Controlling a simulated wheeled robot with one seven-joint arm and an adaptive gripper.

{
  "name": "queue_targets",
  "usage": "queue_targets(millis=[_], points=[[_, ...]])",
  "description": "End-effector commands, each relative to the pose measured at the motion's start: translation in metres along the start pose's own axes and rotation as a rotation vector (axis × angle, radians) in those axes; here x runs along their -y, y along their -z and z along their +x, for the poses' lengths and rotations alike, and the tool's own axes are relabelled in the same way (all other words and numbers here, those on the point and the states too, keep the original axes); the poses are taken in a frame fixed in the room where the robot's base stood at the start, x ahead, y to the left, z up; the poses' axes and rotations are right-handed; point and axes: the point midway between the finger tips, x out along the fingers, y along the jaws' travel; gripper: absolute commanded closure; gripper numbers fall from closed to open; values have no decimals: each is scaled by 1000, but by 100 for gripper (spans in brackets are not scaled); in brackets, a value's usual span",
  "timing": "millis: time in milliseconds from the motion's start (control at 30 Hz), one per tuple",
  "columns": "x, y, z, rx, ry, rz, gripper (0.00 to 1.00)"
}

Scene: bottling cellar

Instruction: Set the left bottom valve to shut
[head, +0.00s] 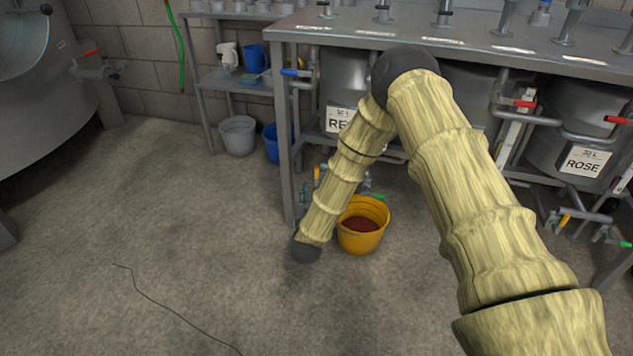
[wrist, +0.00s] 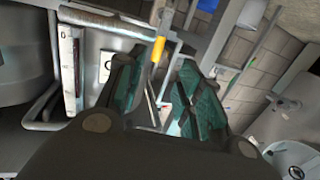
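The left bottom valve has a yellow lever (head: 317,174), which stands roughly upright by the table's left leg, low under the tank with the partly hidden "RE" label (head: 340,119). In the wrist view the yellow lever (wrist: 158,48) shows just ahead of my gripper (wrist: 156,68), between the lines of its two teal fingers. The fingers are apart, and I see nothing gripped. In the head view my gripper (head: 305,190) is small, low beside the table leg and mostly hidden by my forearm. Whether a finger touches the lever cannot be told.
A yellow bucket (head: 362,240) with dark red liquid stands on the floor beside my forearm. A green lever (head: 376,196) is just behind it. The steel table leg (head: 285,150) is close to my gripper. Grey (head: 238,136) and blue (head: 271,143) buckets stand behind. The floor at left is mostly clear.

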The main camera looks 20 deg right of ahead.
Motion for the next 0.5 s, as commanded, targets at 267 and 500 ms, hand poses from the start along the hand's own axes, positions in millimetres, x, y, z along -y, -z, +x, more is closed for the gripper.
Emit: queue_targets(millis=[267, 500], points=[[-1, 7, 19, -50, -32, 8, 64], [-2, 6, 53, -49, -32, 9, 64]])
